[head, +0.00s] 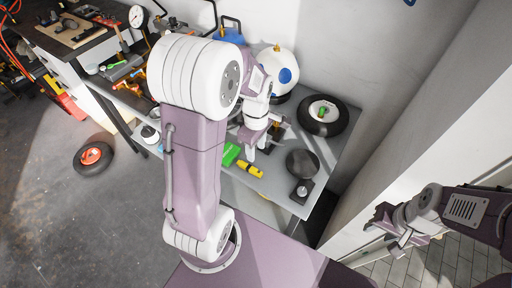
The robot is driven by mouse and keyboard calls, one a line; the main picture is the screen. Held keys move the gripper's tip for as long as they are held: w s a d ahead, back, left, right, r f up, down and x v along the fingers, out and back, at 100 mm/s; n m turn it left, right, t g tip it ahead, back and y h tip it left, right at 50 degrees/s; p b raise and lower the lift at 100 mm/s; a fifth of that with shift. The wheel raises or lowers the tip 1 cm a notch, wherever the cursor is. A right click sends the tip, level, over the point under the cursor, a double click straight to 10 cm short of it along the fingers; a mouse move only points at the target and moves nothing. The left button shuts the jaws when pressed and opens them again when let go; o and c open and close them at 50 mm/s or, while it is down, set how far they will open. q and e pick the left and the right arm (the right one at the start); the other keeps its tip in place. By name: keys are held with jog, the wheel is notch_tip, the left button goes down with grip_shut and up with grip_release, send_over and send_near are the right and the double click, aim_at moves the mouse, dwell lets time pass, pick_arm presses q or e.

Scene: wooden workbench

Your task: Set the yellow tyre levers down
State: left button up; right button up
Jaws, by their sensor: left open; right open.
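A small yellow item with dark marks (250,168), which looks like the yellow tyre levers, lies on the grey bench top near its front edge. My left gripper (258,146) is open over the bench, just behind the yellow item and apart from it in the picture. My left arm hides part of the bench. My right gripper (390,232) is open and empty, off to the right of the bench over the tiled floor.
A green block (231,154) lies beside the yellow item. A dark round-headed thing (302,164) stands to its right. A small wheel (323,116) and a white ball with blue spots (279,70) are behind. Another wheel (93,158) is on the floor.

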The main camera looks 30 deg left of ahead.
pick_arm(q)
jog(key=s+d+f+m+t, duration=0.1)
jog(key=s+d+m, duration=0.4)
jog(key=m, duration=1.1)
jog(key=shift+s+m, duration=0.4)
jog(key=shift+s, duration=0.6)
